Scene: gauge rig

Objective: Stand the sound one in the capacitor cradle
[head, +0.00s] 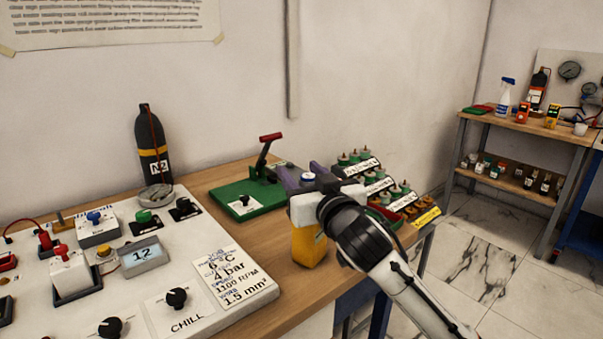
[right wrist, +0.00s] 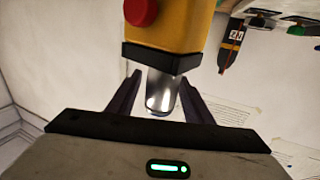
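A silver cylinder with a blue top (head: 307,177) stands upright in the top of a yellow box (head: 309,245) at the table's right front. In the right wrist view the bare silver cylinder (right wrist: 162,92) rises from the box's black collar (right wrist: 160,57); a red knob (right wrist: 140,11) sits on the box. My right gripper (head: 306,178) has its purple fingers either side of the cylinder. The fingers stand apart, with a narrow gap seen at one side. I cannot single out the capacitor cradle for certain. My left gripper is out of view.
A green base with a red-handled lever (head: 250,195) stands behind the box. Racks of green-topped parts (head: 375,180) are to its right. A white panel (head: 190,265) with knobs and a "12" display fills the left. A black N2 bottle (head: 150,140) stands behind it.

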